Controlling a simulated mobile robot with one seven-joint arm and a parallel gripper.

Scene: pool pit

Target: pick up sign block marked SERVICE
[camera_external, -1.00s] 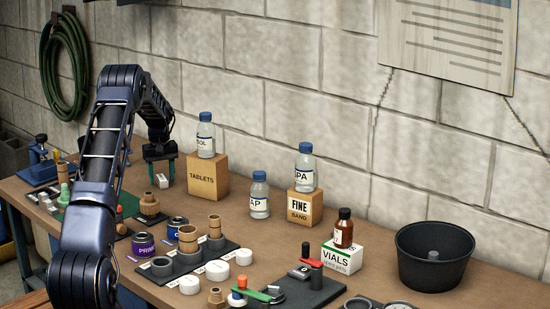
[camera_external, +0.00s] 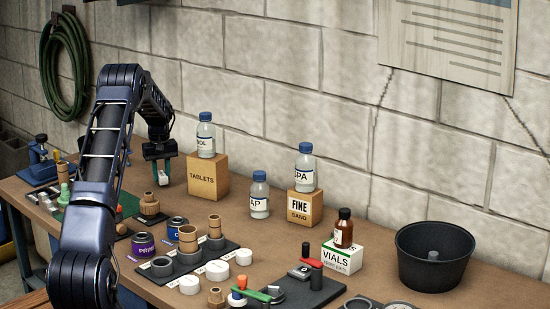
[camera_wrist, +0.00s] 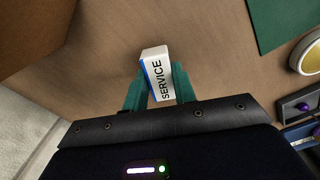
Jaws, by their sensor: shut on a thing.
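The sign block marked SERVICE (camera_wrist: 158,75) is a small white block with black lettering and a blue stripe. My gripper (camera_wrist: 158,86) is shut on it, with a green finger on each side of the block in the wrist view. In the external view my gripper (camera_external: 161,175) is at the back left of the bench, left of the TABLETS box, and the white block (camera_external: 163,178) shows between its fingers. Whether the block touches the bench or is slightly above it is hard to tell.
The TABLETS box (camera_external: 208,176) with a clear bottle (camera_external: 205,135) on top stands close on the right. A wooden fitting (camera_external: 149,205) stands in front. A green mat (camera_external: 90,222) lies at the front left. The block wall is behind.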

